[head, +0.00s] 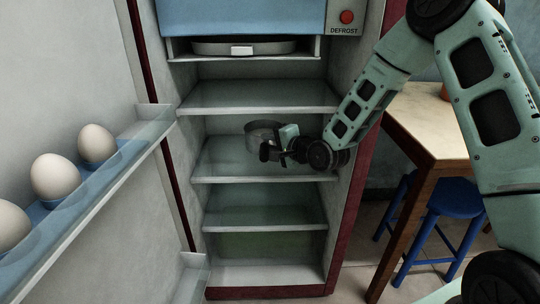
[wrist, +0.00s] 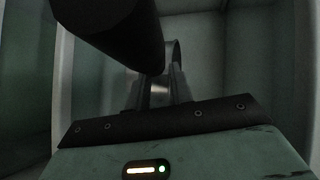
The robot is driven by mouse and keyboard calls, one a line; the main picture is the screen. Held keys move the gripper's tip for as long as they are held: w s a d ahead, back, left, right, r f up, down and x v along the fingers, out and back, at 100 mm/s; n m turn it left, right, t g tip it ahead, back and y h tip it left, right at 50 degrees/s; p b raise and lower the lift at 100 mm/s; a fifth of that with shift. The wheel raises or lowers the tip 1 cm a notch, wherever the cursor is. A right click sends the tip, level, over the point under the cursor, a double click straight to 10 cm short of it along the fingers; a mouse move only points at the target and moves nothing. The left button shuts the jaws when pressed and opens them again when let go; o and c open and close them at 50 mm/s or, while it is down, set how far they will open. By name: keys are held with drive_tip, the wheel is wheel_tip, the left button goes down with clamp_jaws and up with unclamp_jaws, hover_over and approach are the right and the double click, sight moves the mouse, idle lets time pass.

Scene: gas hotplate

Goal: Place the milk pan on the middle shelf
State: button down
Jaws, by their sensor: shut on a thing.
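The milk pan (head: 262,131), a small grey metal pan, is inside the open fridge, and it looks upright. My gripper (head: 283,148) reaches in from the right and is shut on the pan. The middle shelf (head: 225,168) is a pale glassy shelf below the pan. I cannot tell whether the pan's base touches it. In the wrist view, my fingers (wrist: 160,88) meet on a metallic part, and a dark cylinder, probably the pan's handle (wrist: 125,30), fills the upper left. The gripper hides part of the pan.
A shelf (head: 255,97) spans above the pan and another (head: 260,215) lies below; both look empty. The fridge's right wall (head: 345,190) is close to my arm. Eggs (head: 57,176) sit in the open door's rack at left. A wooden table (head: 430,125) and blue stool (head: 450,200) stand at right.

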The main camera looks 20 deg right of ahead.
drive_tip(key=shift+w+a+f+b, duration=0.1)
drive_tip(key=shift+f+b, duration=0.7)
drive_tip(key=shift+f, duration=0.95)
drive_tip(key=c, duration=1.2)
unclamp_jaws()
